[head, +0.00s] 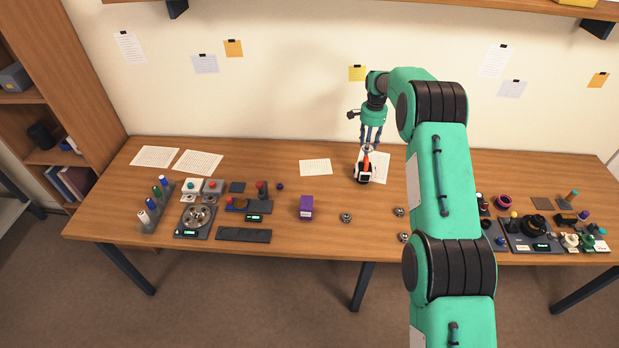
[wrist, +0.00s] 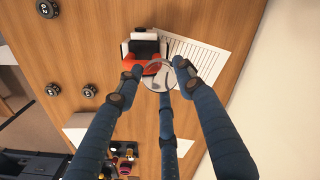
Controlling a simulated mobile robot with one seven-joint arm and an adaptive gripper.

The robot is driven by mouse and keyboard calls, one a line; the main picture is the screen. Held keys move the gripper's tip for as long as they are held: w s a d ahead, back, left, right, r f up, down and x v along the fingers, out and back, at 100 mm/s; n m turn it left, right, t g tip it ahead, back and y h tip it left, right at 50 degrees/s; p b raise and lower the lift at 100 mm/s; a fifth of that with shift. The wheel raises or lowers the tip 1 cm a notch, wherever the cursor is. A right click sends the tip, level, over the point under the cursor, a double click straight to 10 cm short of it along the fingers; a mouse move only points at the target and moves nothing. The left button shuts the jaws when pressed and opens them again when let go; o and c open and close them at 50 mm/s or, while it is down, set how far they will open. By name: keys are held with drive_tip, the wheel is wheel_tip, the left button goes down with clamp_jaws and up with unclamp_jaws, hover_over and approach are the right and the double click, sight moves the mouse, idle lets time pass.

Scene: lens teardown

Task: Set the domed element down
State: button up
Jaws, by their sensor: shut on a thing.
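The domed element (wrist: 158,76) is a clear round lens, seen through in the wrist view. My gripper (wrist: 157,80) has several blue fingers shut around its rim. In the head view my gripper (head: 369,146) points down at the back of the table, right of centre. A red, white and black device (head: 364,172) stands on the table below my gripper; it also shows beyond the lens in the wrist view (wrist: 146,50). The lens appears held above the table, partly overlapping the device in the wrist view. The gap between them is unclear.
A lined paper sheet (head: 380,166) lies beside the device. A purple box (head: 306,207) and small round dark pieces (head: 346,217) stand on the table (head: 290,240). Tools and trays crowd the left, including a round metal fixture (head: 198,216); more parts (head: 535,225) crowd the right.

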drive_tip(key=s+a+p, duration=0.2)
drive_tip(key=s+a, duration=0.1)
drive_tip(key=a, duration=2.1)
hover_over(310, 178)
drive_tip(key=shift+w+a+f+b, duration=0.1)
drive_tip(key=shift+f+b, duration=0.05)
drive_tip(key=shift+f, duration=1.15)
drive_tip(key=shift+a+f+b, duration=0.1)
drive_tip(key=shift+f+b, duration=0.05)
drive_tip(key=shift+f, duration=1.1)
drive_tip(key=shift+d, duration=0.1)
drive_tip(key=shift+f, duration=3.1)
drive_tip(key=shift+f, duration=0.15)
drive_tip(key=shift+f, duration=1.75)
drive_tip(key=shift+f, duration=0.1)
